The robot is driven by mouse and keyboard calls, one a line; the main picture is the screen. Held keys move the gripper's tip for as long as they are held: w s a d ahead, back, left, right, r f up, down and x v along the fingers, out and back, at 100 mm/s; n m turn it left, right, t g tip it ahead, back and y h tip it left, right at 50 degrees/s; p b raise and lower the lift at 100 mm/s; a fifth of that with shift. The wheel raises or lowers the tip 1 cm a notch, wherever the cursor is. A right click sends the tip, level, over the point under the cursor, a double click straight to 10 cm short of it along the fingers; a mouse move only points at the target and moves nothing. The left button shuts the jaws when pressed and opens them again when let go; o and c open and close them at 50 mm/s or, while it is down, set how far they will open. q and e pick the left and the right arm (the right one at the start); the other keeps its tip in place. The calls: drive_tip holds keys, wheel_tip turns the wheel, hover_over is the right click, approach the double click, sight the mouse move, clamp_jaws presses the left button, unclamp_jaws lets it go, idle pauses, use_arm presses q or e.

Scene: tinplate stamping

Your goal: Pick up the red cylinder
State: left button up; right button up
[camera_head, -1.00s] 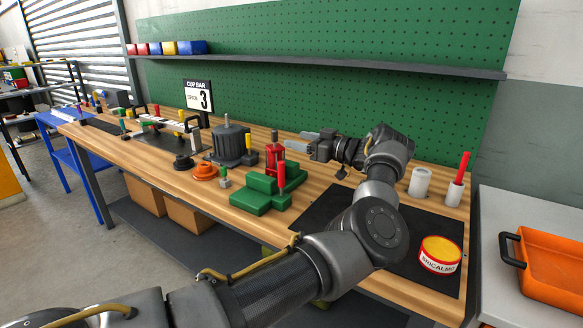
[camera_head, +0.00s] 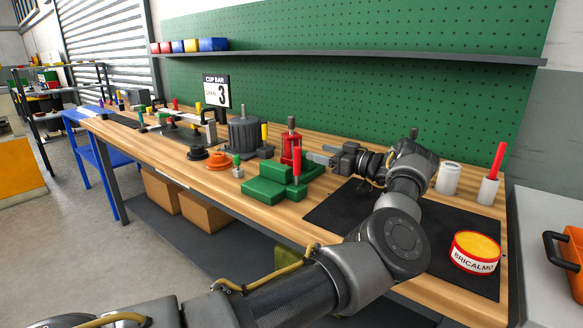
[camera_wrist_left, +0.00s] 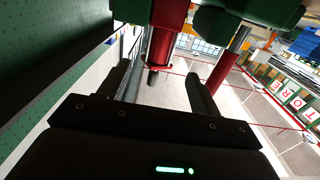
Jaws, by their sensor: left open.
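A slim red cylinder (camera_head: 297,162) stands upright at the green stepped block (camera_head: 268,186) on the wooden bench. A red upright fixture (camera_head: 290,146) with a grey top stands just behind it. My left gripper (camera_head: 318,158) is open, to the right of both and close to them, at about the cylinder's height. In the left wrist view, its spread fingers (camera_wrist_left: 157,80) have a red part (camera_wrist_left: 165,48) beyond the gap between them. A second slimmer red piece (camera_wrist_left: 223,70) is to the right, outside the right finger. No contact shows. My right gripper is out of view.
A dark mat (camera_head: 335,209) lies under my arm, with a red-and-yellow can (camera_head: 475,252) on it. A grey motor-like part (camera_head: 244,137) and an orange ring (camera_head: 218,160) are left of the block.

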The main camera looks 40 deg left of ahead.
sight(293, 143)
use_arm(q)
drive_tip(key=shift+s+a, duration=0.1)
drive_tip(key=shift+a, duration=2.8)
drive_tip(key=shift+a, duration=0.1)
drive_tip(key=a, duration=0.5)
drive_tip(key=shift+r, duration=0.15)
clamp_jaws()
drive_tip(key=shift+r, duration=0.1)
